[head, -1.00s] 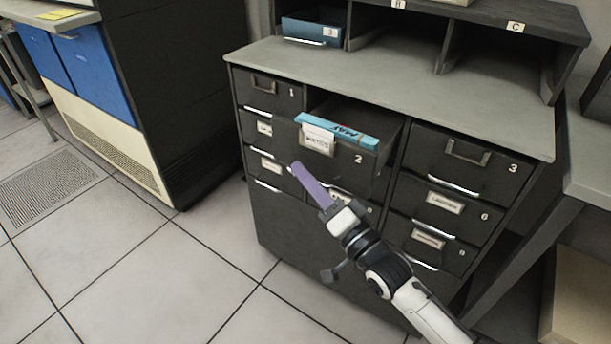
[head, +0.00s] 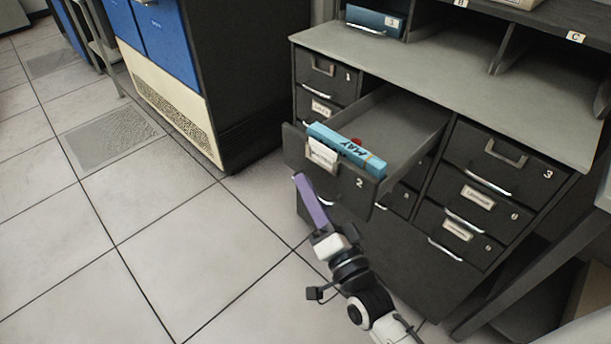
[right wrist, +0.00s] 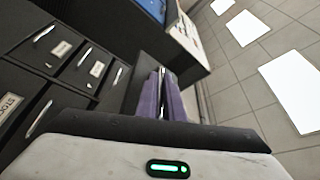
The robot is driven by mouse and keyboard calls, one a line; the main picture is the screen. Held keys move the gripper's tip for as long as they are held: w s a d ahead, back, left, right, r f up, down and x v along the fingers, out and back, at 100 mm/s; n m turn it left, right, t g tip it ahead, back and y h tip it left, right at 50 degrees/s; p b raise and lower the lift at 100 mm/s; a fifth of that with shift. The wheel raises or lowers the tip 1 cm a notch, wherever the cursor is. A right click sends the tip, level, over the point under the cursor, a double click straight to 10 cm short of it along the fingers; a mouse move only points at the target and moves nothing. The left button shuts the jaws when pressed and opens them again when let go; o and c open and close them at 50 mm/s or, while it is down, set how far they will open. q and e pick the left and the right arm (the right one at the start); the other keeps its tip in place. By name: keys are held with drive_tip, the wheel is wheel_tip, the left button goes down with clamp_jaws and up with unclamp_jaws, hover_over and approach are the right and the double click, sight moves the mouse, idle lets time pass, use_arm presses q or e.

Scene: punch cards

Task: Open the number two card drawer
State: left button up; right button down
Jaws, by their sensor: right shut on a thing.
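The number two drawer (head: 358,184), dark grey with a white label, is pulled well out of the cabinet. A light blue box marked MAY (head: 345,148) lies in it just behind the front, with a small red thing beside it. My right gripper (head: 300,182), with purple fingers, reaches up from below to the lower front of this drawer and is shut on its handle; the fingers hide most of the grip. The purple fingers also show in the right wrist view (right wrist: 162,95), close together against the dark drawer front. My left gripper is not in view.
Drawers one (head: 325,77) and three (head: 502,163) are closed, as are the lower drawers. A blue box (head: 375,20) stands on the shelf above. A dark cabinet with blue panels (head: 170,35) stands at left. The tiled floor (head: 150,260) in front is clear.

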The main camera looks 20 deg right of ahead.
drive_tip(key=c, duration=2.2)
unclamp_jaws()
drive_tip(key=v, duration=1)
drive_tip(key=shift+s+d, duration=0.1)
drive_tip(key=shift+s, duration=0.05)
